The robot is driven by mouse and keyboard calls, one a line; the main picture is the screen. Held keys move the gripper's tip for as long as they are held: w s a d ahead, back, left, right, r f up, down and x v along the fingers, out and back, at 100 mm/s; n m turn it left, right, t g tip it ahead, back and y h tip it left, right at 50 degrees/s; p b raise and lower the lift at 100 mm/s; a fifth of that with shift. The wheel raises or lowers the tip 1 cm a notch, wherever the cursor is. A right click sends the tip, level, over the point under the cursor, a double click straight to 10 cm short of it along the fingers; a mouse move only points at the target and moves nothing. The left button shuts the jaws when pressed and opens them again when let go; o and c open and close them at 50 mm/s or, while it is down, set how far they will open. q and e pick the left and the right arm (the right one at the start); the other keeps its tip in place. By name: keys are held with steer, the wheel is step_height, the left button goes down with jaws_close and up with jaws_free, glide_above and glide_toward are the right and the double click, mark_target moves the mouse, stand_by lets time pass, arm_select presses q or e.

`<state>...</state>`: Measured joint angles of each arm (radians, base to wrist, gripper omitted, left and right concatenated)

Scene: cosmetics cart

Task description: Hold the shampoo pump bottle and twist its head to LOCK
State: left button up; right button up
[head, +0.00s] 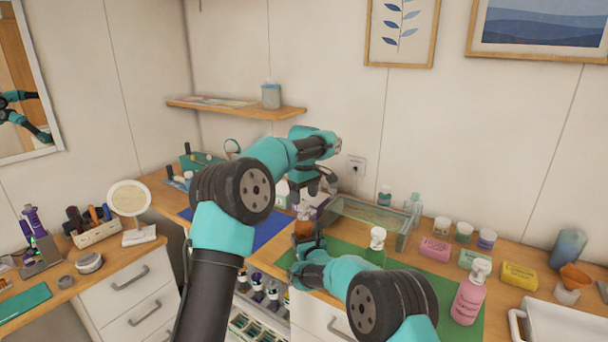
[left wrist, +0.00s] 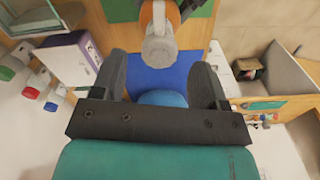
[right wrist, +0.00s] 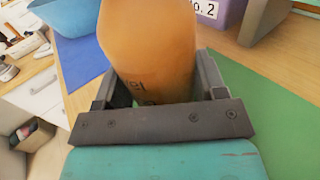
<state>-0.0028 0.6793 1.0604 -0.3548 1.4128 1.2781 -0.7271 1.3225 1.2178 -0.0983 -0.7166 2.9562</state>
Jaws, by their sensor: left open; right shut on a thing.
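An orange bottle (head: 304,228) is between the fingers of my right gripper (head: 306,243), over the workbench. In the right wrist view the orange bottle (right wrist: 148,45) fills the space between the fingers of my right gripper (right wrist: 160,92); only part of its printing shows. My left gripper (head: 314,190) is open, above and near the bottle. In the left wrist view the bottle's pale head (left wrist: 160,46) shows beyond the open fingers of my left gripper (left wrist: 160,85), apart from them. Whether the head is locked cannot be told.
A pink pump bottle (head: 470,293) stands on the green mat (head: 400,268) at right. Another white-pumped bottle (head: 377,243) stands behind my right arm. A glass-sided tray (head: 365,217) lies behind. A blue mat (head: 268,230) is at left. A purple box (right wrist: 222,10) is close behind the held bottle.

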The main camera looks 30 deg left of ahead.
mark_target(304, 204)
arm_select(q)
step_height(304, 204, up, 9)
stand_by(0.4)
steer(key=shift+r, duration=0.1)
arm_select(e)
steer(key=o, duration=1.2)
steer(key=shift+c, duration=0.2)
steer(key=shift+s+d, duration=0.1)
steer(key=shift+d, duration=0.05)
steer(key=shift+v, duration=5.85)
